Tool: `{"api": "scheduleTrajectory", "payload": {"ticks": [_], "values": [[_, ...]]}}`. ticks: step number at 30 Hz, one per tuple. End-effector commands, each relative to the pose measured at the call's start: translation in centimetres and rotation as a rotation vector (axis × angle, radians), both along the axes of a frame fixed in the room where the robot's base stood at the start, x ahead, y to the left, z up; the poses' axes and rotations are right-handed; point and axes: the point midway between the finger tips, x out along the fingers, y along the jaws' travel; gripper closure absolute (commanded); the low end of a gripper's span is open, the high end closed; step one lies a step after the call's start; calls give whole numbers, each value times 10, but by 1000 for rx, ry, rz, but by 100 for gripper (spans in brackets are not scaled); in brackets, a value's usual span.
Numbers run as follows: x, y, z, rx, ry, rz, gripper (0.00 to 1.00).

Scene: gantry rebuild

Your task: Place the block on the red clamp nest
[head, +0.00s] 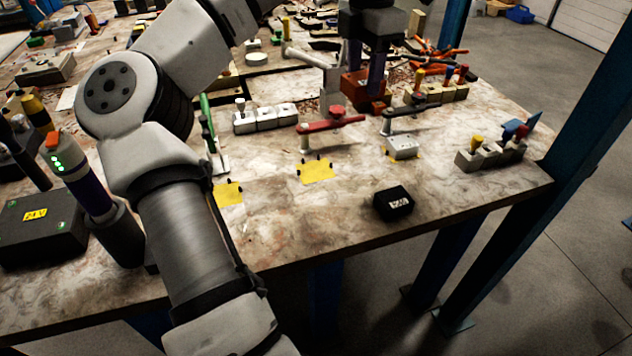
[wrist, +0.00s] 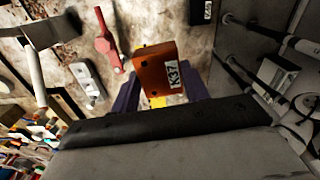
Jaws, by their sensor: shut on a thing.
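An orange-brown block (head: 353,88) is between the purple fingers of my gripper (head: 366,78), above the table beyond the red clamp. In the wrist view the block (wrist: 158,70) shows a white label reading K37, and my gripper (wrist: 160,92) is shut on it. The red clamp (head: 332,123) has a red arm and knob; it also shows in the wrist view (wrist: 105,42), left of the block. A yellow nest pad (head: 315,172) with small black pegs lies in front of the red clamp and looks empty. A yellow patch (wrist: 157,101) shows beside the block in the wrist view.
A grey block (head: 403,148) sits at the dark clamp (head: 408,113) on the right. Another yellow pad (head: 228,193) lies by the green clamp (head: 207,130). A black labelled box (head: 393,204) stands near the table's front edge. White-grey blocks (head: 265,119) stand left of the red clamp.

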Motion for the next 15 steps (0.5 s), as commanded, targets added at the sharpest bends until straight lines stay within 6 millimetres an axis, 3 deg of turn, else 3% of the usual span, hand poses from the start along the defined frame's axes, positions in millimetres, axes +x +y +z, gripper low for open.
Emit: {"api": "scheduleTrajectory", "payload": {"ticks": [3,6,11,15], "values": [[13,39,-3,-3,-6,-49,100],[19,61,0,-5,-7,-89,100],[23,79,-3,-6,-6,-124,100],[23,81,-26,-8,-4,-131,100]]}}
